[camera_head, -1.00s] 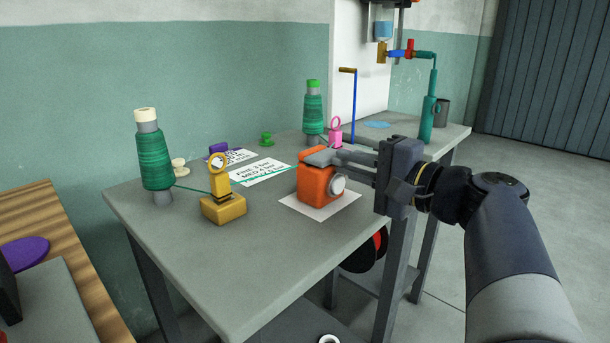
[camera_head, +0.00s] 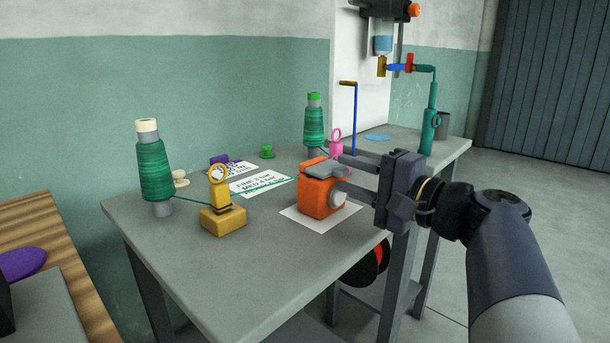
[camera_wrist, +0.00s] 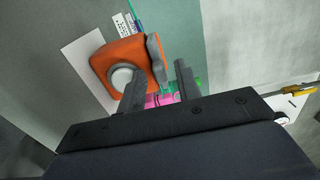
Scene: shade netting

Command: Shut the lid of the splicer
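The splicer (camera_head: 318,197) is an orange box on a white sheet, with a round light knob on its side facing my gripper. Its grey lid (camera_head: 326,171) lies across the top, close to the body; I cannot tell if it is fully flush. My gripper (camera_head: 343,172) reaches in from the right, its two fingers spread apart with nothing held. In the wrist view the orange splicer (camera_wrist: 117,58) is ahead of the fingers and the grey lid (camera_wrist: 156,62) shows as a slab at its edge. The open gripper (camera_wrist: 158,80) has its fingertips close to the lid end.
On the grey table (camera_head: 270,262) stand a yellow thread stand (camera_head: 222,218), green thread cones (camera_head: 154,170) and a pink ringed item (camera_head: 336,148) close behind my fingers. A blue crank post (camera_head: 355,120) rises behind. The table front is clear.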

